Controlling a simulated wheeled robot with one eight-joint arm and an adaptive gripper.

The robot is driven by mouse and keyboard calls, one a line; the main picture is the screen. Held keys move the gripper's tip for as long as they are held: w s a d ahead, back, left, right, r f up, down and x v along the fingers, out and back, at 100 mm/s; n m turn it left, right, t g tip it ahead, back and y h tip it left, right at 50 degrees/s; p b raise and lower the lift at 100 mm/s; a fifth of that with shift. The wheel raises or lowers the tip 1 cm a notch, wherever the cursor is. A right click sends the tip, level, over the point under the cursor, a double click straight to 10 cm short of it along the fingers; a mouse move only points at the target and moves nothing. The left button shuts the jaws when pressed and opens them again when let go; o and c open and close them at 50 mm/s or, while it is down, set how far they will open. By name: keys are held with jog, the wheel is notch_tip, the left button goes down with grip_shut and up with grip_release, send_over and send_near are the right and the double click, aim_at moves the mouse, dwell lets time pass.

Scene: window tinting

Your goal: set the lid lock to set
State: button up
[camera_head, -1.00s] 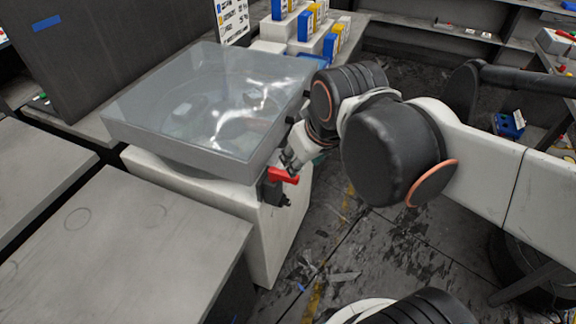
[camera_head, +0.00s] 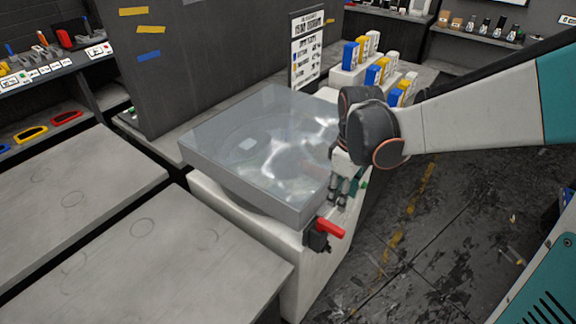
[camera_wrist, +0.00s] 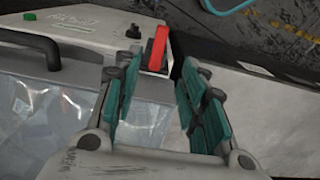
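The lid lock is a red lever (camera_head: 331,228) on a black mount (camera_head: 315,239) at the front right corner of the white machine (camera_head: 250,220). In the head view the lever points right. The clear grey lid (camera_head: 262,150) lies shut on top. My gripper (camera_head: 345,198) hangs beside the lid's right side, above and behind the lever, apart from it. In the wrist view the red lever (camera_wrist: 158,48) shows beyond and between the spread teal fingers of my gripper (camera_wrist: 161,68). Nothing is held. No lock markings are readable.
Grey tables (camera_head: 150,245) stand left of the machine. A dark panel (camera_head: 225,60) rises behind it. Blue, yellow and white boxes (camera_head: 375,65) stand on the back bench. Open floor (camera_head: 430,240) lies to the right. A black handle (camera_wrist: 30,42) shows in the wrist view.

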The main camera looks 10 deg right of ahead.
aim_at(336, 228)
notch_tip(336, 228, down, 13)
jog(key=b, duration=0.4)
jog(key=shift+f, duration=0.2)
grip_shut()
